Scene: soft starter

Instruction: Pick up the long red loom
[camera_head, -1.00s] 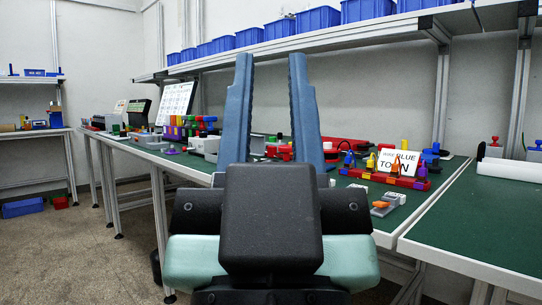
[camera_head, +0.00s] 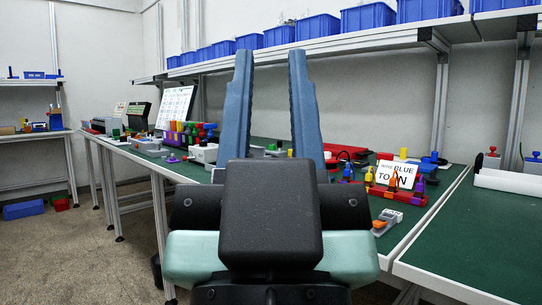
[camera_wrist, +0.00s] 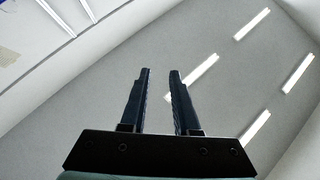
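My gripper (camera_head: 270,55) points upward in the middle of the head view, its two blue fingers apart and nothing between them. The wrist view shows the same open, empty fingers (camera_wrist: 160,72) against the ceiling. A long red strip (camera_head: 408,192) with several coloured clips lies on the green bench, to the right of my gripper. Another red piece (camera_head: 346,152) lies farther back, partly hidden by my right finger. I cannot tell which of the two is the long red loom. Neither is touched by my gripper.
A white sign (camera_head: 396,175) stands by the red strip, and a grey part (camera_head: 387,222) lies in front. Coloured parts (camera_head: 188,132) crowd the bench on the left. A shelf with blue bins (camera_head: 318,22) hangs above. The right bench (camera_head: 475,235) is mostly clear in front.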

